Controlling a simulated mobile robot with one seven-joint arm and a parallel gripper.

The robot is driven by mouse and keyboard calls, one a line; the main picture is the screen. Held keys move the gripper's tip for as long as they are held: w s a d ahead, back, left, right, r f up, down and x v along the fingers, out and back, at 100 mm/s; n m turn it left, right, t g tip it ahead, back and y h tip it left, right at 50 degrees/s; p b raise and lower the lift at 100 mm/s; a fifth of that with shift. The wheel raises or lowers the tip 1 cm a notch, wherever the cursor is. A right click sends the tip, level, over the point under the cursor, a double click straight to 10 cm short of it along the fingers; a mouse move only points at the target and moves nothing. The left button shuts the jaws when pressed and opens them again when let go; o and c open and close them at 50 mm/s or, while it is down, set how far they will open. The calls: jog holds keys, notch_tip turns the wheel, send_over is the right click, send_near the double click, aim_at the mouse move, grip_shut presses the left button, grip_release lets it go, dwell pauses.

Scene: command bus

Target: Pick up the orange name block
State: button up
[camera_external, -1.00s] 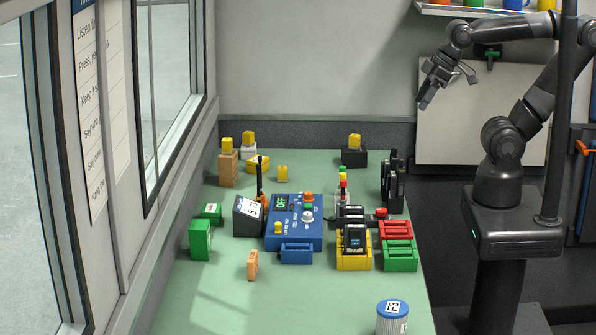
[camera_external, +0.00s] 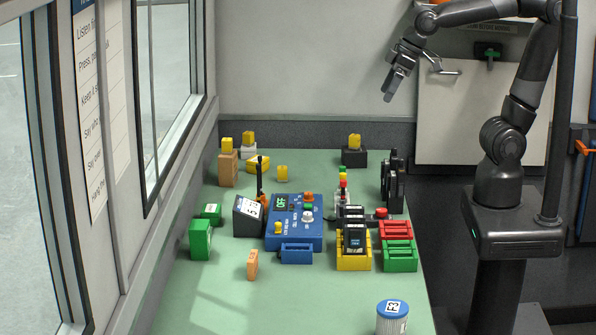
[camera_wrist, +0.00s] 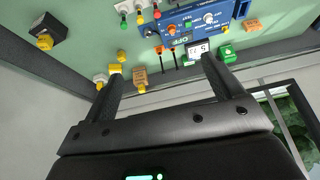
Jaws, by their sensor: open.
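A small orange block (camera_external: 252,264) stands upright on the green table, left of the front middle in the external view. A taller tan-orange block (camera_external: 228,169) stands at the back left with a yellow piece on top; it also shows in the wrist view (camera_wrist: 140,77) with small marks on its face. I cannot read a name on either block. My gripper (camera_external: 388,96) is open and empty, high above the back right of the table and far from both blocks. In the wrist view its two fingers (camera_wrist: 163,68) are spread wide.
A blue control box (camera_external: 296,224) stands mid-table, with a tilted dark display (camera_external: 248,215) beside it. Green boxes (camera_external: 200,240) stand left, by the window wall. Yellow, red and green trays (camera_external: 400,262) stand right. A blue-lidded jar (camera_external: 391,322) is at the front. The front left table is clear.

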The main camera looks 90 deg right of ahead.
jog(key=w+a, duration=0.7)
jog(key=w, duration=0.4)
send_over(253, 256)
jog(key=s, duration=0.4)
notch_tip(253, 256, down, 21)
jog(key=shift+g+h, duration=0.3)
jog(key=x, duration=1)
jog(key=shift+w+a+f, duration=0.1)
jog(key=shift+f, duration=0.3)
jog(key=c, duration=1.1)
